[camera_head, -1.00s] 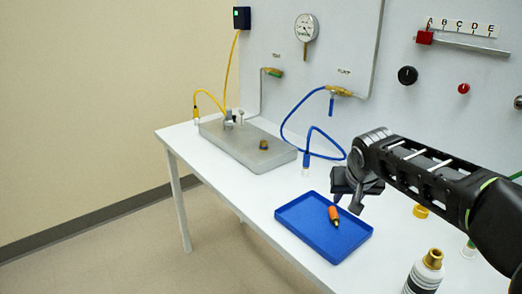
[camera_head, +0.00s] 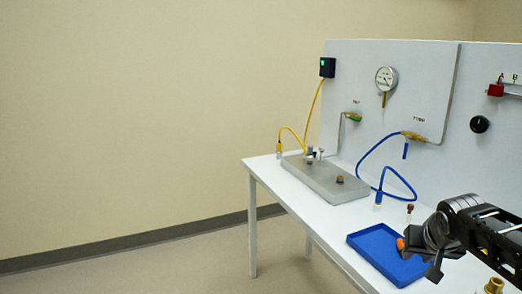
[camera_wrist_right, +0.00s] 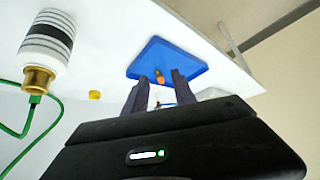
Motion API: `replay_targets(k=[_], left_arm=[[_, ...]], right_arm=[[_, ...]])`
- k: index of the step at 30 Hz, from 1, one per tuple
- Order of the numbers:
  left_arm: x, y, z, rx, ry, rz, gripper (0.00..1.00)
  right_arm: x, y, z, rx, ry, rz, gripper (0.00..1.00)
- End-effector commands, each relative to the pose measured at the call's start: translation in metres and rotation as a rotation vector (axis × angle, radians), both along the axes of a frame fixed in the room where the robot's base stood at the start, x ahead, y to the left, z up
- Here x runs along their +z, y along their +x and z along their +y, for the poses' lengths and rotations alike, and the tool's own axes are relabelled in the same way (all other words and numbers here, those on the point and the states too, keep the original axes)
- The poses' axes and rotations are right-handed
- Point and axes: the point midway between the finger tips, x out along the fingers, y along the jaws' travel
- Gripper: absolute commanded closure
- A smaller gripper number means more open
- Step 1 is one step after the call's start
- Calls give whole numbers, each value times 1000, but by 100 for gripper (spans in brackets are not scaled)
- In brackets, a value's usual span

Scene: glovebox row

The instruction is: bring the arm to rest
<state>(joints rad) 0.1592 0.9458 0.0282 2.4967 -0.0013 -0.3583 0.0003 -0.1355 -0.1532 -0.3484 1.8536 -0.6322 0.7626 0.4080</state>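My right gripper (camera_head: 430,258) is at the lower right of the head view, in front of the right part of the blue tray (camera_head: 362,240). In the right wrist view its two dark fingers (camera_wrist_right: 160,92) are apart with nothing held between them. An orange piece (camera_head: 400,243) lies in the tray, partly hidden by the gripper in the head view. It shows in the wrist view beyond the fingertips (camera_wrist_right: 159,76). My left gripper is not in view.
A white table (camera_head: 325,222) carries a grey metal box (camera_head: 325,180) with a yellow hose. A blue hose (camera_head: 385,172) hangs nearby. A white bottle with a brass neck (camera_wrist_right: 46,45) and a yellow cap (camera_wrist_right: 95,95) show in the wrist view. Open floor lies left.

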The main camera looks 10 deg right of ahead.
Motion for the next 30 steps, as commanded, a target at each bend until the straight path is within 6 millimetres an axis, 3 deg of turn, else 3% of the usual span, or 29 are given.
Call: replay_targets(k=[5, 11, 16, 19, 23, 25, 30], left_arm=[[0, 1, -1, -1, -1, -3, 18], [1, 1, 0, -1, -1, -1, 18], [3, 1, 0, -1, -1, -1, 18], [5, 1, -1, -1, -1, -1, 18], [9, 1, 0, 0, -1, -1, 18], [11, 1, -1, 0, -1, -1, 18], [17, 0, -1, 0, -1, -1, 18]], right_arm=[[-3, 24, 27, 93, 15, -88, 68], [-31, 53, 79, 217, 43, -143, 68], [-86, 69, 137, 320, 87, -146, 68], [-141, 68, 181, 378, 135, -120, 68], [-229, 40, 238, 428, 211, -47, 68], [-274, 14, 263, 434, 253, 6, 68], [-366, -77, 313, 423, 353, 180, 68]])
